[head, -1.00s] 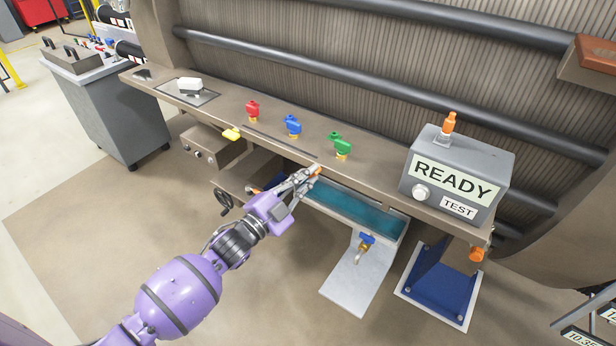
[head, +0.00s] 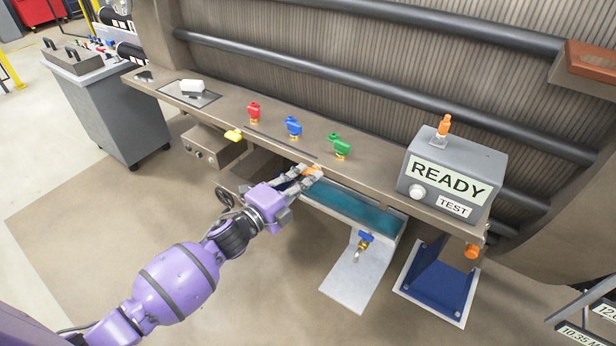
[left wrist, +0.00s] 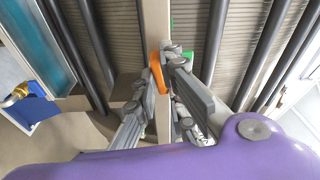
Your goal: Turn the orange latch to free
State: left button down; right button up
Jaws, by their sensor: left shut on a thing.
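The orange latch (head: 312,170) sits at the front edge of the bench ledge, above the teal tray. In the left wrist view the orange latch (left wrist: 156,72) shows as a slanted bar between the fingertips. My left gripper (head: 304,174) reaches it from the lower left and is shut on it. In the left wrist view my left gripper (left wrist: 162,66) has one finger on each side of the latch. The fingers hide part of the latch. My right gripper is not in view.
Red (head: 253,112), blue (head: 293,126) and green (head: 340,145) valves stand on the ledge, with a yellow handle (head: 233,135) at its front edge. A grey READY box (head: 452,180) stands at the right. The teal tray (head: 350,203) lies below the gripper.

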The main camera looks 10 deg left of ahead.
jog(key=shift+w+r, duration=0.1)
pick_arm(q)
jog(key=shift+m, duration=0.3)
jog(key=shift+r+m, duration=0.1)
jog(key=shift+m, duration=0.6)
jog(key=c, duration=1.7)
grip_release()
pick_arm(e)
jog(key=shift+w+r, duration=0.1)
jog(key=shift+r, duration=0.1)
pick_arm(q)
jog(key=shift+s, duration=0.1)
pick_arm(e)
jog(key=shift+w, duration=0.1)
pick_arm(q)
jog(key=p+v, duration=0.1)
jog(key=v, duration=0.2)
jog(key=p+v, duration=0.1)
jog(key=v, duration=0.3)
jog(key=shift+s+d, duration=0.15)
jog(key=shift+d, duration=0.3)
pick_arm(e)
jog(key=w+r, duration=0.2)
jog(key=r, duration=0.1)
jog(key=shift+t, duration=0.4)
